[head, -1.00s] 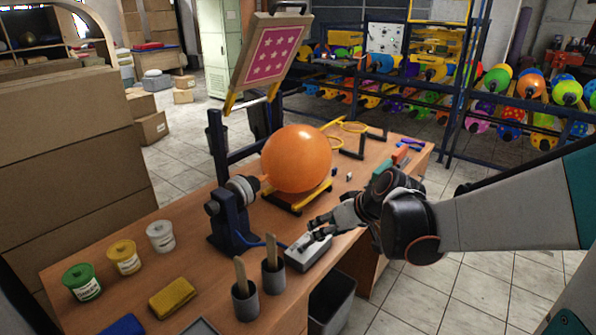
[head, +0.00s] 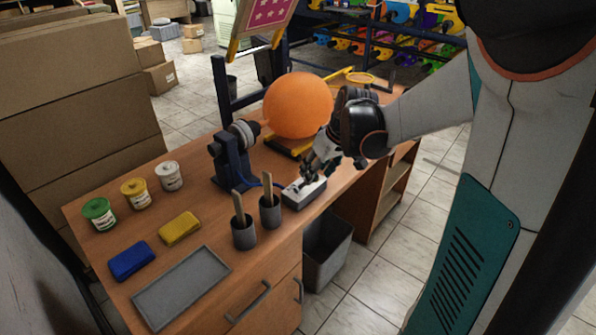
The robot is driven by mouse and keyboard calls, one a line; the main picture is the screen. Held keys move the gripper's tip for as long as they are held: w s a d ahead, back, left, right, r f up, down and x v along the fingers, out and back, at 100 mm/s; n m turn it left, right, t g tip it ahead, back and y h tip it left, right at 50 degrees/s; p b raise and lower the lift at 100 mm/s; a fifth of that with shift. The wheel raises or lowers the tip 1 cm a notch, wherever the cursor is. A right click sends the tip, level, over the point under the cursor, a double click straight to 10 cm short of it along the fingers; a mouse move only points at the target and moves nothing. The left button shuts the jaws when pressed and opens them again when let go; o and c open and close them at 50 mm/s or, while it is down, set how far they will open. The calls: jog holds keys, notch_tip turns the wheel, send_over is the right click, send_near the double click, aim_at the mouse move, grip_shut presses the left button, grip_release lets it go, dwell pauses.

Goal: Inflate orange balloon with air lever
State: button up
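The orange balloon (head: 299,105) is round and large. It sits against the nozzle side of the dark blue inflating stand (head: 232,160), over a small yellow-edged rest. The air lever unit (head: 304,193) is a pale box on the table, with a blue hose running to the stand. My gripper (head: 311,180) points down at the top of this box, at or just above its lever. The fingers cover the lever, so I cannot tell whether they touch it or how far they are open.
On the wooden table (head: 190,222) are paint pots (head: 134,193), a yellow sponge (head: 179,228), a blue sponge (head: 131,260), a grey tray (head: 182,288) and two cups with sticks (head: 244,231). A pink star-patterned screen frame (head: 262,20) stands raised behind the stand. A grey bin (head: 327,250) is beside the table.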

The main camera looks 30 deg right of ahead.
jog(key=shift+b+x, duration=0.55)
jog(key=shift+x, duration=1.5)
grip_shut()
